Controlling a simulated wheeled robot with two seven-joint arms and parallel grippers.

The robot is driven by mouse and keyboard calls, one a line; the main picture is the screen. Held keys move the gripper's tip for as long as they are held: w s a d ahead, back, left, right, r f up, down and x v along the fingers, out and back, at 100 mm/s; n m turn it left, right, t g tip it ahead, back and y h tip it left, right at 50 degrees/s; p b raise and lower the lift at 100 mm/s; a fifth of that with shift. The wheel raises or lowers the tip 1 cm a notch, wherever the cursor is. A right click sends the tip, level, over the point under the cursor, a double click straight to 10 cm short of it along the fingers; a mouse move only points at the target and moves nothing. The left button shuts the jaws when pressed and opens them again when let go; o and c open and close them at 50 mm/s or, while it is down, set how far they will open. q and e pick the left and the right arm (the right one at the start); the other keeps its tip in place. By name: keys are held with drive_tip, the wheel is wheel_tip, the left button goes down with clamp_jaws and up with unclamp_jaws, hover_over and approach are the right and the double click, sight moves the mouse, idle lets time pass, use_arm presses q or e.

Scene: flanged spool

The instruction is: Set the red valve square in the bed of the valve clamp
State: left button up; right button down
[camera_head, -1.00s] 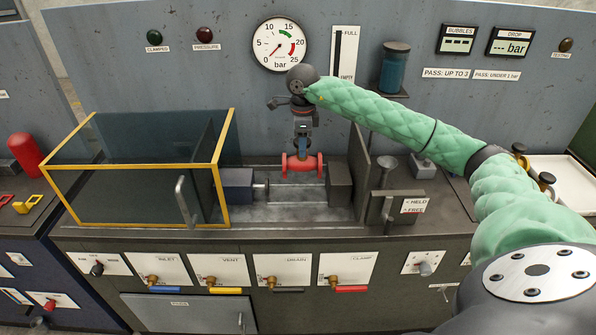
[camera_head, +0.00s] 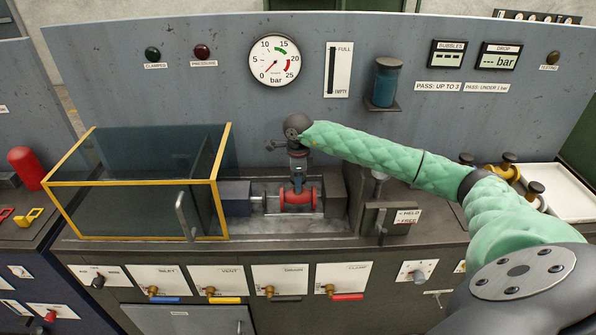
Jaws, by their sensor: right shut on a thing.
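My left gripper is not in view.
A yellow-framed clear guard (camera_head: 222,185) stands left of the clamp. A lever (camera_head: 380,205) by the HELD/FREE label stands to the right. The gauge panel (camera_head: 220,90) rises behind.

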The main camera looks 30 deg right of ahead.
drive_tip(key=shift+f, duration=0.2)
drive_tip(key=shift+f, duration=0.1)
drive_tip(key=c, duration=0.7)
unclamp_jaws()
